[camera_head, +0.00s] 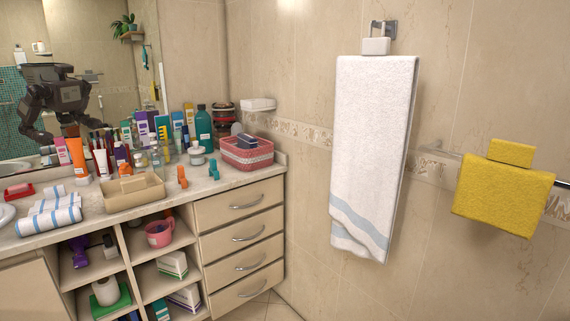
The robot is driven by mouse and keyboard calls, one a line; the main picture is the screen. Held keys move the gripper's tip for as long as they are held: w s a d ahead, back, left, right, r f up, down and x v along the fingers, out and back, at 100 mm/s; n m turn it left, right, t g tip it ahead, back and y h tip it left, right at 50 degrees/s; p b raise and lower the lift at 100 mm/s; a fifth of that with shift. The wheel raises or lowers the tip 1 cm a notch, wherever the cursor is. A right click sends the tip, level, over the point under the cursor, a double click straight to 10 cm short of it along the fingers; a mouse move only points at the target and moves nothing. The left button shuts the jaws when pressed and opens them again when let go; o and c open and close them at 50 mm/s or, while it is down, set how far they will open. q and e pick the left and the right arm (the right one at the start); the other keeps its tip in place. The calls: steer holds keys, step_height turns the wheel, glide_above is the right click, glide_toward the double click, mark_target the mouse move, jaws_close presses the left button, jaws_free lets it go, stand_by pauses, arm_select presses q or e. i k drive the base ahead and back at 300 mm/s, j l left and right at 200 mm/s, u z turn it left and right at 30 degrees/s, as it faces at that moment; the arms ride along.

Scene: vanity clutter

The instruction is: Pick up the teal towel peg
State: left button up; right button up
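A small teal peg (214,169) stands on the counter near its right end, just left of the pink woven basket (247,153). An orange peg of similar size (182,177) stands to its left, apart from it. Neither of my grippers shows directly in the head view. My body and arms appear only as a dark reflection in the mirror, too small to tell the finger state.
Bottles and tubes crowd the counter (158,196) behind the pegs. A beige tray (134,196) and striped towels (50,215) lie left. Drawers (240,235) and open shelves are below. A white towel (370,150) and yellow towel (502,192) hang on the right wall.

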mark_target(213, 171)
steer(key=i+u, duration=0.15)
steer(key=u, duration=0.25)
steer(key=i+u, duration=0.1)
steer(key=u, duration=0.35)
steer(key=i+u, duration=0.15)
steer(key=u, duration=0.25)
steer(key=i+l+u, duration=0.45)
steer(key=i+l, duration=0.2)
steer(key=l, duration=0.1)
